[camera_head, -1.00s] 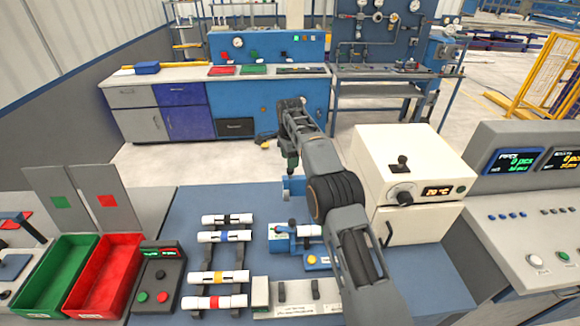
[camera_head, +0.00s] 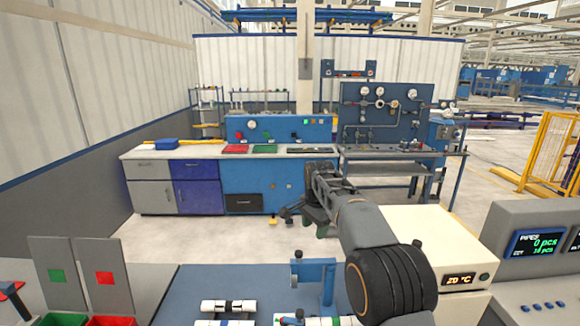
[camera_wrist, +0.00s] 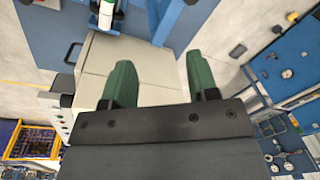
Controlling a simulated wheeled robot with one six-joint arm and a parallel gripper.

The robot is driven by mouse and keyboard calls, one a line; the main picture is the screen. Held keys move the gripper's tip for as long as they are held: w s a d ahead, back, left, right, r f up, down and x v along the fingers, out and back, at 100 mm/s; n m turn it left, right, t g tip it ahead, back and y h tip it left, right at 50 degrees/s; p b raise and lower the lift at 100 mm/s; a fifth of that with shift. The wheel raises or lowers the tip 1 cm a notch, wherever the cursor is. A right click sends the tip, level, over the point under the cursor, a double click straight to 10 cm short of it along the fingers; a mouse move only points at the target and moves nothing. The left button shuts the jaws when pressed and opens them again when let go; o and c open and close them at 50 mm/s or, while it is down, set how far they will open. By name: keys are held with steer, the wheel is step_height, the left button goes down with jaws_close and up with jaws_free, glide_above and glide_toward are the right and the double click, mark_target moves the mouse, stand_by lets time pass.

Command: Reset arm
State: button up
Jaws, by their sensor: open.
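My arm reaches forward over the blue work table (camera_head: 215,285) in the head view, with my gripper (camera_head: 312,222) held out past its far side. In the wrist view my gripper (camera_wrist: 160,82) shows two green fingers spread apart with nothing between them. The beige oven-like box (camera_head: 440,240) stands to the right of my arm, partly hidden by it. It also shows behind the fingers in the wrist view (camera_wrist: 145,65).
White pipes with coloured bands (camera_head: 228,307) lie at the front of the table. A blue fixture (camera_head: 318,270) stands left of my arm. Green (camera_head: 62,320) and red (camera_head: 110,321) bins sit at lower left. A control console (camera_head: 535,250) is at right. Open floor lies beyond the table.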

steer(key=s+d+r+n+t+b, duration=0.1)
steer(key=s+d+r+n, duration=0.15)
steer(key=s, duration=0.55)
steer(key=s+d+r+n+t+b, duration=0.1)
steer(key=s+d+n, duration=0.25)
steer(key=s, duration=0.55)
steer(key=s+d+f+n, duration=0.1)
steer(key=s+f+n, duration=0.1)
steer(key=s+f, duration=0.2)
steer(key=s+d+f+n+t, duration=0.1)
steer(key=s+f, duration=0.3)
steer(key=s, duration=0.6)
steer(key=shift+s+d+n+t+b, duration=0.3)
steer(key=shift+s+d+n, duration=0.1)
steer(key=shift+d+n, duration=0.25)
